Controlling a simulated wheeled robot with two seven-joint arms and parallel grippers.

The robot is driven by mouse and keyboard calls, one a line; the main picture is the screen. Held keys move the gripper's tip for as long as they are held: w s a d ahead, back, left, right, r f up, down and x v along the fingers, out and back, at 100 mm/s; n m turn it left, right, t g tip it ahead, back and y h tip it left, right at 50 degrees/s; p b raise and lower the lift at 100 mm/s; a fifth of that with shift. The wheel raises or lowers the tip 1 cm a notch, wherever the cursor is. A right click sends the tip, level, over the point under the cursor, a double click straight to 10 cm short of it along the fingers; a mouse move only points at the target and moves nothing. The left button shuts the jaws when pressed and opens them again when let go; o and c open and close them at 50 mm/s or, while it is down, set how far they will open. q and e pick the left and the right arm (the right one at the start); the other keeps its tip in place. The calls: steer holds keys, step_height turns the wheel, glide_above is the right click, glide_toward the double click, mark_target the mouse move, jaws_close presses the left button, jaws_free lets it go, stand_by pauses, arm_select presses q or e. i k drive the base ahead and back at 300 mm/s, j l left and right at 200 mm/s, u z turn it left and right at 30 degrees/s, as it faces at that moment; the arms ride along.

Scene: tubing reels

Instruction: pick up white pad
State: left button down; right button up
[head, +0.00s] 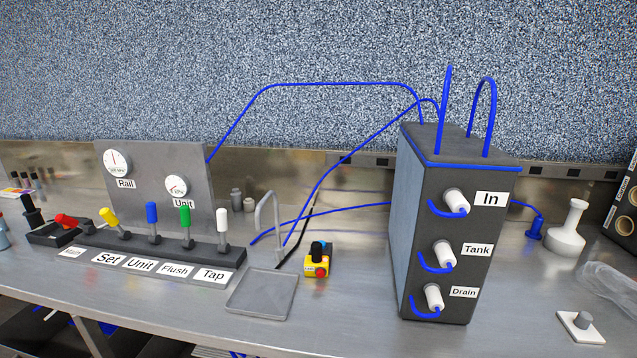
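A small white pad (572,333) lies flat on the steel bench at the lower right. A short grey knob or cylinder (583,320) stands on top of it. Neither of my grippers shows in the head view, and nothing touches the pad.
A grey box (385,240) with blue tubes and white fittings stands left of the pad. A white flask-shaped item (567,236) and a clear crumpled bag (610,287) are behind it. Further left are a shallow grey tray (236,303), a yellow button box (318,265) and a lever panel (165,250).

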mark_target(579, 325)
steer(key=z, duration=1.65)
steer(key=i+l+z, duration=0.1)
steer(key=l, duration=0.2)
steer(key=i+l, duration=0.1)
steer(key=l, duration=0.15)
steer(key=i+l+z, duration=0.15)
steer(key=l, duration=0.15)
